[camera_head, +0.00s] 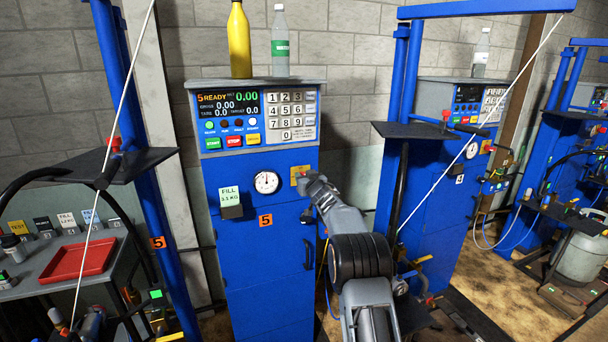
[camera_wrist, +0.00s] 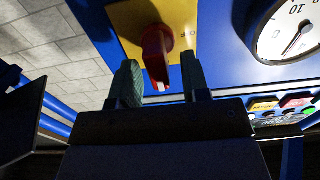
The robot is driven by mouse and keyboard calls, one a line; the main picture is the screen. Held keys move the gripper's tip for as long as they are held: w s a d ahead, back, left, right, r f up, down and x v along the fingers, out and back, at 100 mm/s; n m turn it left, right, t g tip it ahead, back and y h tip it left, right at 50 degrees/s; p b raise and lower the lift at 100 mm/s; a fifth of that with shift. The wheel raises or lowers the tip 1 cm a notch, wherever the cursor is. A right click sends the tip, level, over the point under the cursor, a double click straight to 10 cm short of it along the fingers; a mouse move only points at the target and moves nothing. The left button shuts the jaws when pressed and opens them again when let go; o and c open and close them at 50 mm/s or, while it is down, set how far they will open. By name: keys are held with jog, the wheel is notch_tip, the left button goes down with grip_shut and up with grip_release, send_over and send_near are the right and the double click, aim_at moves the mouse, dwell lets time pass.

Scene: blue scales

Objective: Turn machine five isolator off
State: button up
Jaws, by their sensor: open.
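Machine five (camera_head: 262,235) is the blue cabinet in the middle of the head view, marked with an orange 5 label. Its isolator has a yellow plate (camera_head: 296,172), partly hidden behind my gripper (camera_head: 312,184). In the wrist view the yellow plate (camera_wrist: 125,22) carries a red isolator handle (camera_wrist: 156,45) and dark lettering, partly visible, that appears to read OFF. My gripper (camera_wrist: 161,76) is open, with one finger on each side of the red handle. Gaps show between handle and fingers; I cannot tell of any contact.
A yellow bottle (camera_head: 239,40) and a clear bottle (camera_head: 280,42) stand on top. Machine four (camera_head: 448,195) is to the right. A red tray (camera_head: 78,260) lies left.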

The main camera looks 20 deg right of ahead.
jog(key=shift+w, duration=0.4)
grip_shut()
dwell(0.4)
